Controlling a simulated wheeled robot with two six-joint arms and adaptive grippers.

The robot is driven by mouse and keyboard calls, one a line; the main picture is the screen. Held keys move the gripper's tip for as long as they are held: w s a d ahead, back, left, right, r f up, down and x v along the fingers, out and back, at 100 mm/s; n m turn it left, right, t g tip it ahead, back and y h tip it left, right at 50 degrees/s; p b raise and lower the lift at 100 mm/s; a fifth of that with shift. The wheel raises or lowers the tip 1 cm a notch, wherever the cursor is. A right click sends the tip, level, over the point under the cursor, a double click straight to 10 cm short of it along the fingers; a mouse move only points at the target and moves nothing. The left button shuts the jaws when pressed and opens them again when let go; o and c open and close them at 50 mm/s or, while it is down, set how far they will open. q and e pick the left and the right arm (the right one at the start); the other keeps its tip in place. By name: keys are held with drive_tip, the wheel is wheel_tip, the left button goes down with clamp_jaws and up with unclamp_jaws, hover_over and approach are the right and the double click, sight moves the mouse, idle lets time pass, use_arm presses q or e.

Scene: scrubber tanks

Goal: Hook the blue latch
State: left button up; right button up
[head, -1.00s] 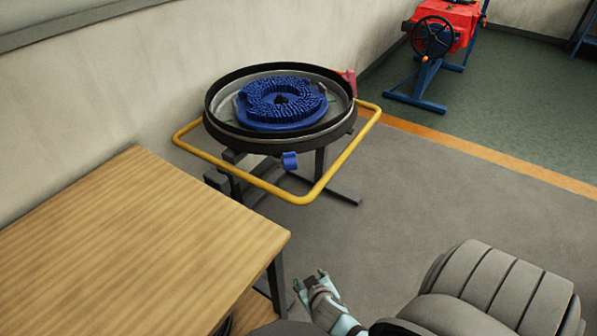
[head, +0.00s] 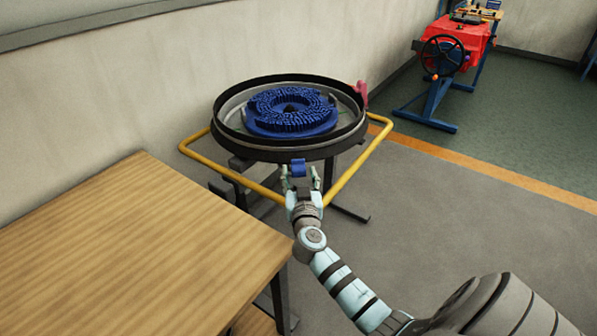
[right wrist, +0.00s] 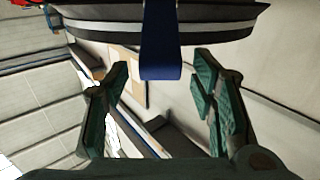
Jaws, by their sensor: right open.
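The blue latch (head: 298,168) hangs on the near side of the round black-rimmed tank (head: 233,148). My right gripper (head: 300,183) is open just below and in front of the latch, with a finger to each side. In the right wrist view, the latch (right wrist: 160,45) hangs down from the tank rim (right wrist: 225,25), between and beyond the open fingers of the gripper (right wrist: 162,95). The fingers look apart from it. My left gripper is not in view.
A blue bristle brush (head: 290,108) sits inside the tank. A yellow rail (head: 350,170) runs around the tank, close to my right gripper. A wooden table (head: 130,240) stands at the left. A red machine (head: 455,45) is at the back right.

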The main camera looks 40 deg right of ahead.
sight(298, 167)
drive_tip(key=shift+x, duration=1.1)
clamp_jaws()
